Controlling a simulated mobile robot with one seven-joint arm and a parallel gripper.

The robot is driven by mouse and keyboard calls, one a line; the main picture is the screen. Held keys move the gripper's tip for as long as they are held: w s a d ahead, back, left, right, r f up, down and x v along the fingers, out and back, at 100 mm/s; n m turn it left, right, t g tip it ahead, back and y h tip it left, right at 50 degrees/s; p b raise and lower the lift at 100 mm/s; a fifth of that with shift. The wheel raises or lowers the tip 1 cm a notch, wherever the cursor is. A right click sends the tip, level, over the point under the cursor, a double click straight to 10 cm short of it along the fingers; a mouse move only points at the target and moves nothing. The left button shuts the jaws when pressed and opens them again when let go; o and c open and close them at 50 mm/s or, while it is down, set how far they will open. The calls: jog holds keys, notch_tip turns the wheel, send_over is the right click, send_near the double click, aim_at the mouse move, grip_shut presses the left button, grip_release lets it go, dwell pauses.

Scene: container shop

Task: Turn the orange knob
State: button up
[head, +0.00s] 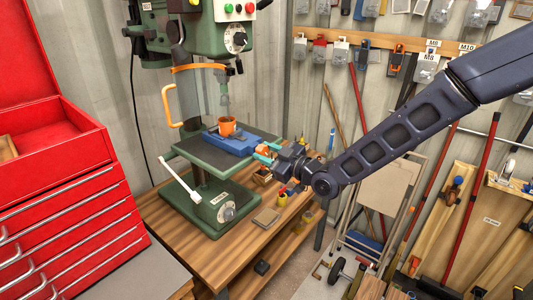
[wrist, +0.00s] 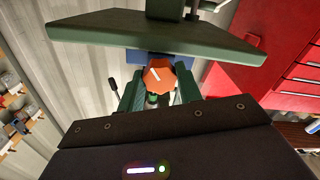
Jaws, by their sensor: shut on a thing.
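The orange knob (wrist: 158,76) is a faceted disc with a white line across its face, in the upper middle of the wrist view. It sits in front of the blue vise (head: 232,142) on the green drill press table (head: 195,157). My gripper (head: 266,152) reaches the vise end from the right in the head view; its teal fingers are shut on the knob. In the wrist view the fingers stand on either side of the knob. In the head view the fingers largely hide the knob.
An orange cup-like part (head: 227,126) stands on the vise. A clear guard with an orange frame (head: 199,68) hangs above it. The press stands on a wooden bench (head: 258,232) with small items. A red tool chest (head: 75,175) is at left; tools hang on the right wall.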

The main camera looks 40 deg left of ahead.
jog(key=shift+m, duration=0.7)
jog(key=o, duration=1)
jog(key=shift+d, duration=0.1)
jog(key=d, duration=1)
jog(key=shift+d, duration=0.3)
